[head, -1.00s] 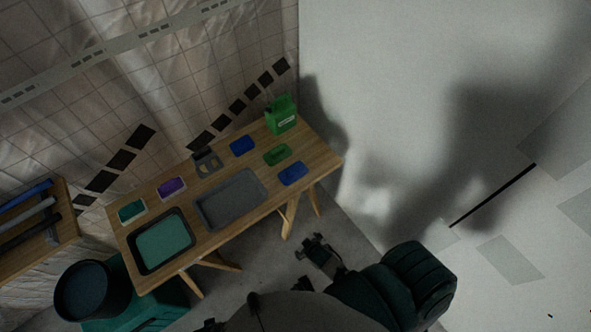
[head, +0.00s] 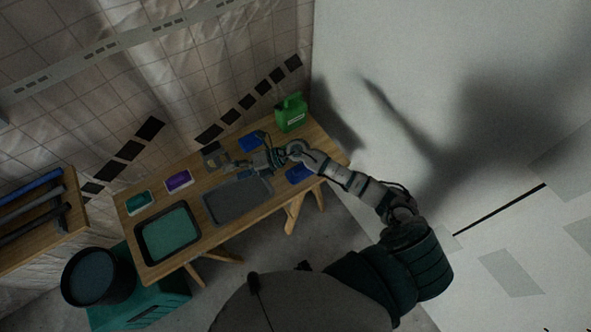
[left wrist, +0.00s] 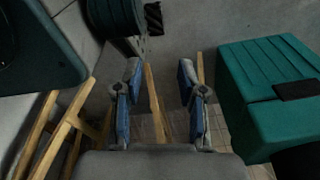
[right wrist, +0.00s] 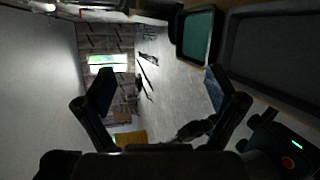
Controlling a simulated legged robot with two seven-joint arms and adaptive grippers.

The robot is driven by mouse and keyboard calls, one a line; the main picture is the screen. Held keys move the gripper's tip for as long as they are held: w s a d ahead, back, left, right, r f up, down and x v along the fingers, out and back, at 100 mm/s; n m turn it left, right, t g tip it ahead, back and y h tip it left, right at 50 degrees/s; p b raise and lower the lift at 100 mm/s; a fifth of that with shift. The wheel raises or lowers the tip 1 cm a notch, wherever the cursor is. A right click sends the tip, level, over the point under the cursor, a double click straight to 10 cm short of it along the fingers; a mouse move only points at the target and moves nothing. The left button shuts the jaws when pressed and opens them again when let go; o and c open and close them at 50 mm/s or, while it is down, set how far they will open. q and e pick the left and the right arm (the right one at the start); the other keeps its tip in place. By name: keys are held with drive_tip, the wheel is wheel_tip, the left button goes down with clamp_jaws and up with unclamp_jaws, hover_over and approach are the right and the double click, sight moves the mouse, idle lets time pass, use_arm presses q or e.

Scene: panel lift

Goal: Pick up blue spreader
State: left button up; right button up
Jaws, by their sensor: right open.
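Two blue items lie on the wooden table in the head view: one at the back (head: 252,141) and one near the right front (head: 299,173), partly behind my right arm. I cannot tell which is the spreader. My right gripper (head: 231,164) is over the table, between the back row of items and the grey tray, left of both blue items. In the right wrist view its fingers (right wrist: 158,90) are apart with nothing between them. My left gripper shows in the left wrist view (left wrist: 160,73), open and empty above the floor, off the table.
The grey tray (head: 238,202) and a black tray with a teal inside (head: 168,234) are on the table. Teal (head: 139,202) and purple (head: 178,181) items lie behind. A green jug (head: 291,113) stands at the far right corner. A dark bucket (head: 96,276) is at lower left.

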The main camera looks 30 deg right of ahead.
drive_tip(key=d+f+n+g+h, duration=0.2)
drive_tip(key=d+f+h, duration=0.2)
drive_tip(key=d, duration=0.1)
drive_tip(key=g+h, duration=0.2)
drive_tip(key=h, duration=0.8)
hover_over(300, 168)
drive_tip(key=f, duration=1.1)
drive_tip(key=shift+s+d+f+p, duration=0.1)
drive_tip(key=shift+d+f+p, duration=0.05)
drive_tip(key=shift+d+p, duration=0.15)
drive_tip(key=shift+a+f, duration=0.4)
drive_tip(key=shift+f, duration=0.1)
wheel_tip(300, 168, down, 5)
drive_tip(key=shift+r, duration=0.2)
drive_tip(key=shift+d+f, duration=0.35)
drive_tip(key=shift+a+r, duration=0.1)
drive_tip(key=shift+a, duration=0.15)
drive_tip(key=c, duration=1)
drive_tip(key=shift+c, duration=1.3)
use_arm(q)
drive_tip(key=s+a+f, duration=0.2)
drive_tip(key=s+f, duration=0.2)
drive_tip(key=s, duration=0.5)
drive_tip(key=shift+s+a+f+g, duration=0.2)
drive_tip(key=shift+a+f+g, duration=0.1)
drive_tip(key=shift+a, duration=0.1)
use_arm(e)
drive_tip(key=shift+a, duration=0.1)
